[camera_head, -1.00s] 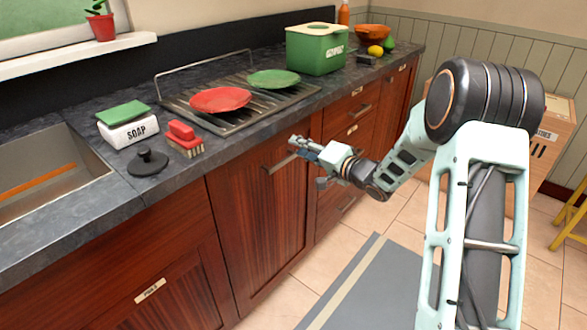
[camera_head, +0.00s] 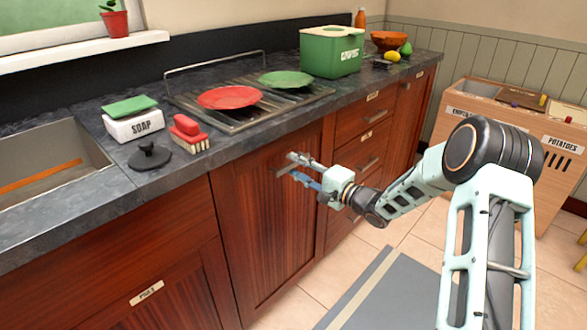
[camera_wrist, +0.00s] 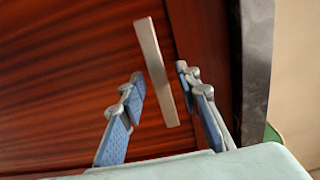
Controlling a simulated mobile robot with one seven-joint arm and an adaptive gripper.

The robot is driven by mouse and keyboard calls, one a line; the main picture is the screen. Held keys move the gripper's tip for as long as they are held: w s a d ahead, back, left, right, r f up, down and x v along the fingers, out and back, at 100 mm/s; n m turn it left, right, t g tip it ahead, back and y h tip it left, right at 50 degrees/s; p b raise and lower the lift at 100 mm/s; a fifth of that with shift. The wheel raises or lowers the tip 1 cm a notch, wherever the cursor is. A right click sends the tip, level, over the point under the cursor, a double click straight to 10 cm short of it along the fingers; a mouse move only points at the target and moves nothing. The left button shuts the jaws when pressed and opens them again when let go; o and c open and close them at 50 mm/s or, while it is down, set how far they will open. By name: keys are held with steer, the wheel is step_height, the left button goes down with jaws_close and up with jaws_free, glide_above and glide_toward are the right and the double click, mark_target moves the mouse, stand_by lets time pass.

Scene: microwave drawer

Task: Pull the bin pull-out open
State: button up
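The bin pull-out (camera_head: 262,220) is a tall dark-red wooden front under the counter. It looks flush with the cabinet fronts beside it. Its grey bar handle (camera_head: 284,170) is near the top of the front; in the wrist view the handle (camera_wrist: 156,75) stands slightly tilted between my fingers. My gripper (camera_head: 296,168) is in front of the handle. In the wrist view my gripper (camera_wrist: 158,88) is open, with one blue-padded finger on each side of the bar. Gaps show between the fingers and the bar, and no grip is visible.
The counter edge (camera_wrist: 252,70) runs close to the right finger in the wrist view. Drawers (camera_head: 363,122) are right of the pull-out. A potatoes crate (camera_head: 545,150) stands at right.

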steer(key=shift+w+a, duration=0.45)
steer(key=shift+a, duration=0.1)
jaws_close()
